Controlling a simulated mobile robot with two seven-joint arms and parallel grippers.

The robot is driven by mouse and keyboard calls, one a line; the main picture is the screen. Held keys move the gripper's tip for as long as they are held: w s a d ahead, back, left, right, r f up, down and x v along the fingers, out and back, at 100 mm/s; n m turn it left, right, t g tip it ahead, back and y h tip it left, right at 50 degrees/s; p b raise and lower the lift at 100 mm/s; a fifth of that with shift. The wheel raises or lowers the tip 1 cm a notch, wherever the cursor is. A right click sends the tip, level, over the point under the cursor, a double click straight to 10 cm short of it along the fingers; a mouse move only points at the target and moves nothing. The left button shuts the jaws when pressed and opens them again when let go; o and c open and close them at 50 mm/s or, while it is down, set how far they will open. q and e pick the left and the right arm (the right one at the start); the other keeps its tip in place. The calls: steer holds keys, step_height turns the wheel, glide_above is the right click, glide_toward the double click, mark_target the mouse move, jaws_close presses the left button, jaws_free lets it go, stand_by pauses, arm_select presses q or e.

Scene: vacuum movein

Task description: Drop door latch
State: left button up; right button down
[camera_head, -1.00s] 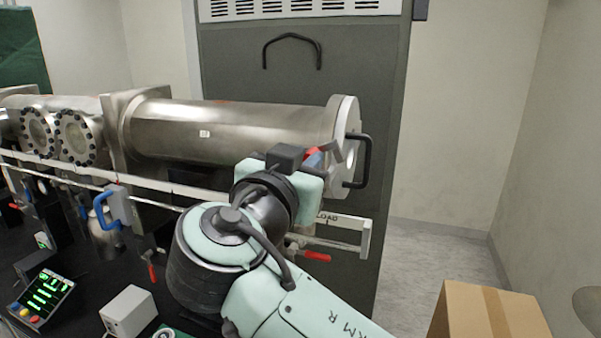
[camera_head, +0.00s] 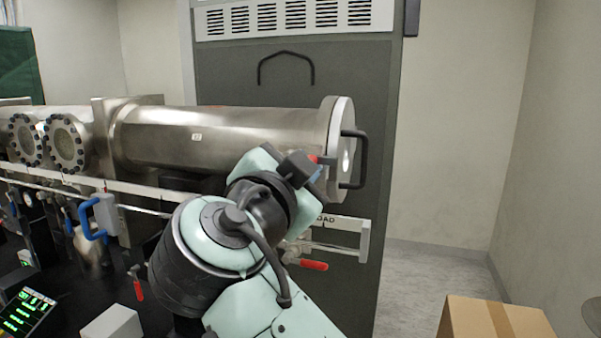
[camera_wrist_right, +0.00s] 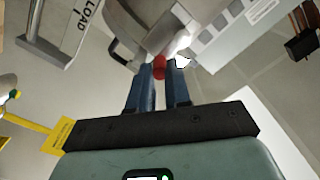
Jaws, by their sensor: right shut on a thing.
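The steel load chamber (camera_head: 225,137) lies horizontally, with a round end door (camera_head: 344,125) and a dark door handle (camera_head: 360,160) at its right end. My right gripper (camera_head: 320,172) is at the lower near side of the door, largely hidden behind my own wrist. In the right wrist view, its two blue fingers (camera_wrist_right: 160,72) are shut on the red door latch (camera_wrist_right: 159,66) at their tips. A bit of the red latch also shows in the head view (camera_head: 314,158). The rest of the latch is hidden. My left gripper is not in view.
A white rail with "LOAD" lettering (camera_head: 345,222) runs below the chamber, with a red-handled lever (camera_head: 313,265) under it. A grey cabinet (camera_head: 300,92) stands behind. A cardboard box (camera_head: 490,318) is at the lower right. The floor right of the door is clear.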

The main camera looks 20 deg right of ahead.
steer(key=shift+w+a+f, duration=0.1)
steer(key=shift+f, duration=0.25)
steer(key=c, duration=1.2)
jaws_free()
steer(key=shift+c, duration=0.2)
steer(key=shift+o, duration=0.8)
steer(key=shift+r, duration=0.15)
steer(key=b+v, duration=0.2)
steer(key=v, duration=1.1)
steer(key=shift+s, duration=0.25)
steer(key=shift+a, duration=0.1)
